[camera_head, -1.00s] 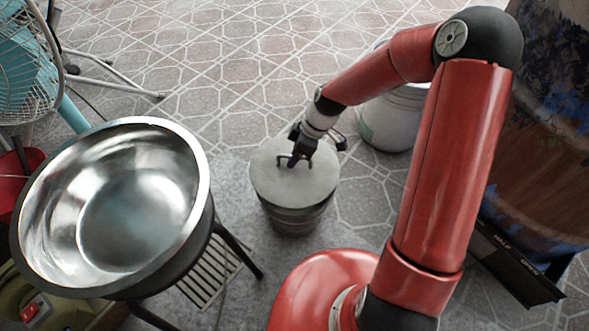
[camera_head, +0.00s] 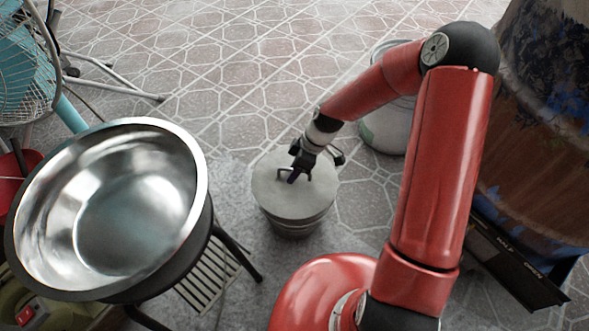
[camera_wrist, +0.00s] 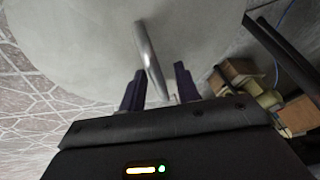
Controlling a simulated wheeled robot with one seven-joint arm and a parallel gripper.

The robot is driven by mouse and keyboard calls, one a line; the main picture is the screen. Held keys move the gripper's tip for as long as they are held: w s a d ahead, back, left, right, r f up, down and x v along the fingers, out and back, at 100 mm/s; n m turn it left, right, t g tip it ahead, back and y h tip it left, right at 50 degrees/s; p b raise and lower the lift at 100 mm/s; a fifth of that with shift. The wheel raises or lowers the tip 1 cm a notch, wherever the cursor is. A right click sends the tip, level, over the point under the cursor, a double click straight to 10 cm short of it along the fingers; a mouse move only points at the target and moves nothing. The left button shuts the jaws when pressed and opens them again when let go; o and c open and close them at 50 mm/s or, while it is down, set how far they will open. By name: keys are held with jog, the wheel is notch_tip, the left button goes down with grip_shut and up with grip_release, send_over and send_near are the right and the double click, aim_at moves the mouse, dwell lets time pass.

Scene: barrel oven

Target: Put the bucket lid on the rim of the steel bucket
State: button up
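The bucket lid (camera_head: 317,191) is a round grey disc with a thin bar handle on top. It lies about level over the rim of the steel bucket (camera_head: 296,227), and I see no clear gap between them. The lid covers the bucket's mouth. My gripper (camera_head: 296,174) is at the lid's handle. In the wrist view, the metal handle (camera_wrist: 148,50) runs between the two dark fingers (camera_wrist: 159,85). The fingers stand apart, with a narrow space beside the handle, so the gripper looks open around it. The lid (camera_wrist: 85,40) fills much of that view.
A large steel bowl (camera_head: 60,240) on a dark stand is at the left. A pale bucket (camera_head: 383,133) stands behind my arm, and a rusty barrel (camera_head: 530,165) is at the right. A fan (camera_head: 25,75) stands far left. The tiled floor behind the bucket is clear.

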jog(key=shift+r, duration=0.1)
jog(key=p+v, duration=0.2)
jog(key=v, duration=1)
jog(key=s+d+r+m+t+h, duration=0.2)
jog(key=s+d+r+m+t, duration=0.1)
jog(key=s+r+m, duration=0.4)
jog(key=s+d+r+m+t+h, duration=0.2)
jog(key=s+d+r+m, duration=0.4)
jog(key=s+r, duration=0.8)
jog(key=r+m+t, duration=0.1)
jog(key=m, duration=0.1)
jog(key=shift+s+m+t+h, duration=0.2)
jog(key=shift+m+t+h, duration=0.1)
jog(key=shift+t+h, duration=0.1)
notch_tip(320, 180, up, 6)
jog(key=p, duration=0.5)
jog(key=shift+f+p, duration=0.15)
jog(key=shift+p, duration=0.25)
